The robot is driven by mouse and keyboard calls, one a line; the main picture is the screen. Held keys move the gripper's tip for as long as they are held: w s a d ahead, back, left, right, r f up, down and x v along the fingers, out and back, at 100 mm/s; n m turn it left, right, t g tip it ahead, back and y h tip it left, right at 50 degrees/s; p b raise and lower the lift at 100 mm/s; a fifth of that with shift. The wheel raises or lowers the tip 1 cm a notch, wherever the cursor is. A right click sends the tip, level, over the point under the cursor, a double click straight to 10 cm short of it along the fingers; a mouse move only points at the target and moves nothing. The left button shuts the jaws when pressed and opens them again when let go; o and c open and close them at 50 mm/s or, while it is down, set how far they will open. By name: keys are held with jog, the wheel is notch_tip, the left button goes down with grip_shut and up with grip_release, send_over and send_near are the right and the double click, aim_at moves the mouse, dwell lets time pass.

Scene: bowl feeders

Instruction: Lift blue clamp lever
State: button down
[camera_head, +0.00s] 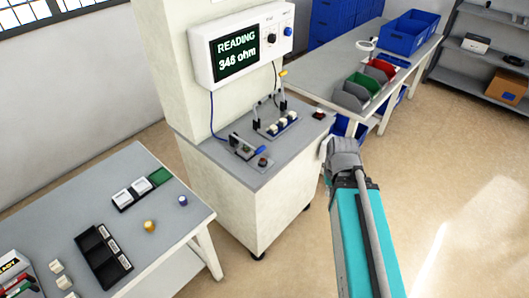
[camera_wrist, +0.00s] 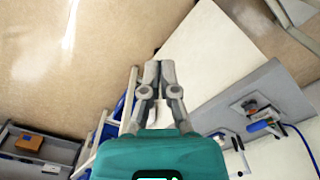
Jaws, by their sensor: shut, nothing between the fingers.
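The blue clamp lever (camera_head: 260,149) is the blue handle of a small metal clamp (camera_head: 240,146) on the grey top of a white cabinet (camera_head: 230,190). It lies low, pointing right. In the wrist view the blue lever (camera_wrist: 258,126) shows at the lower right, near the cabinet edge. My gripper (camera_head: 326,149) is off the cabinet's right side, apart from the lever. In the wrist view my gripper's fingers (camera_wrist: 158,66) are together and empty, over the side of the cabinet.
A meter (camera_head: 240,45) reading 346 ohm hangs above the cabinet. A fixture with white blocks (camera_head: 280,125) and upright levers stands behind the clamp. A dark round button (camera_head: 263,162) sits beside it. A table with trays (camera_head: 105,252) is at left; a bench with bins (camera_head: 362,84) is behind.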

jog(key=w+a+m+t+y+b, duration=0.2)
jog(key=w+a+m+y, duration=0.1)
jog(key=w+a+m, duration=0.5)
jog(key=w+a+f+m+t+y+b, duration=0.1)
jog(key=w+a+m+t+y+b, duration=0.2)
jog(key=w+a+m, duration=0.6)
jog(key=shift+w+m, duration=1.9)
jog(key=shift+m, duration=2.4)
jog(key=shift+f+b, duration=0.1)
jog(key=shift+b, duration=0.2)
jog(key=shift+b+x, duration=1.1)
jog(key=shift+x, duration=0.35)
jog(key=b+x, duration=0.5)
jog(key=x, duration=0.2)
jog(key=shift+a, duration=0.15)
